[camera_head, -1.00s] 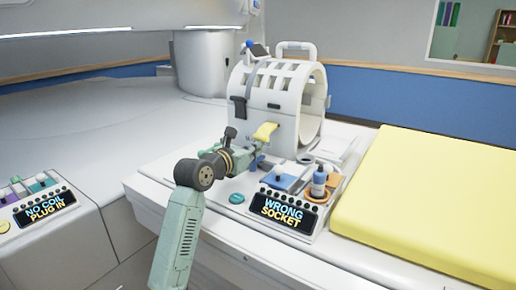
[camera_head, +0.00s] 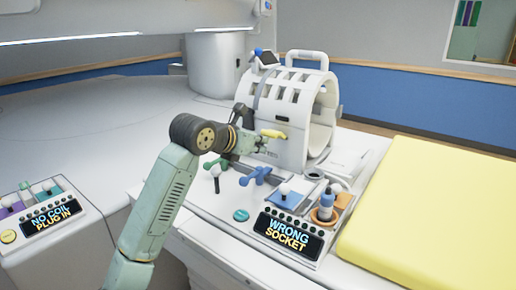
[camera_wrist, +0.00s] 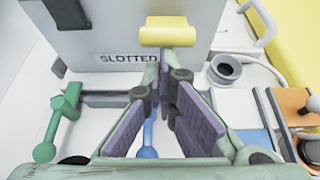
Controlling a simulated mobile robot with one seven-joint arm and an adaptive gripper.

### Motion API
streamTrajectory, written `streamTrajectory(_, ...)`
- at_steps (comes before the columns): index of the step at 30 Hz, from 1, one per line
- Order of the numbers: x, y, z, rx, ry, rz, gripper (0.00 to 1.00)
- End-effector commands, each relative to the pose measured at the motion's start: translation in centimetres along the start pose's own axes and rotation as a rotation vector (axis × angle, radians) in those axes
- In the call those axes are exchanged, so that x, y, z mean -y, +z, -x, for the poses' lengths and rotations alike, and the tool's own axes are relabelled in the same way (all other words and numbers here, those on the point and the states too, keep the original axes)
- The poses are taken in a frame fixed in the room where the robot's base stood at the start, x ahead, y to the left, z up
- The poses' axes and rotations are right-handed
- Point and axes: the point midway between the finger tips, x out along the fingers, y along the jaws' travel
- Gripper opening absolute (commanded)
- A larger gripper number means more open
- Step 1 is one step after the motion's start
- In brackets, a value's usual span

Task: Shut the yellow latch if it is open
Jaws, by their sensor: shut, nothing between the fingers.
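The yellow latch (camera_head: 273,133) is on the front of the white slotted coil (camera_head: 296,112). My gripper (camera_head: 262,144) is just below and in front of the latch, close to the coil's face. In the wrist view my gripper (camera_wrist: 168,72) has its fingertips together and empty, below the latch; contact with it is not clear.
A green lever (camera_wrist: 58,125) stands left of my fingers, and a blue lever (camera_head: 255,175) lies below them.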

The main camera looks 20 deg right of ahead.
Motion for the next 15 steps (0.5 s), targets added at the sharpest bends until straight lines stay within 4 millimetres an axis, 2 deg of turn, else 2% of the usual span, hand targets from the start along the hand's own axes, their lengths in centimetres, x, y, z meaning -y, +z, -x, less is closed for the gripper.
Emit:
streamTrajectory(6,0.8,1.6,1.0,0.000,0.002,-0.001,0.00)
streamTrajectory(15,0.8,4.5,1.0,0.001,0.001,0.000,0.00)
